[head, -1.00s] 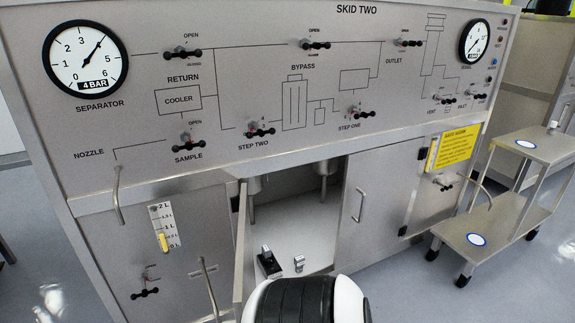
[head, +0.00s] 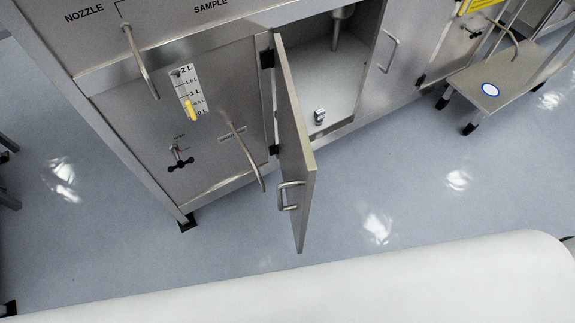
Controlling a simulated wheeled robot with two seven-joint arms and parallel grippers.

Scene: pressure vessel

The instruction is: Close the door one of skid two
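The skid's open cabinet door (head: 298,150) stands swung out toward me, hinged on its left side, seen nearly edge-on. Its bar handle (head: 290,195) is near the lower free end. The cabinet opening (head: 312,85) beside it shows a pale floor with a small metal fitting (head: 319,116). To its right, another door (head: 410,45) with a bar handle (head: 388,50) looks shut. No door number is readable. Neither of my grippers is in view.
A bent pipe (head: 245,152) sticks out left of the open door, near a black valve handle (head: 180,163) and a level gauge (head: 190,95). A steel cart (head: 505,70) stands at right. Floor before the door is clear. A white surface covers the bottom edge.

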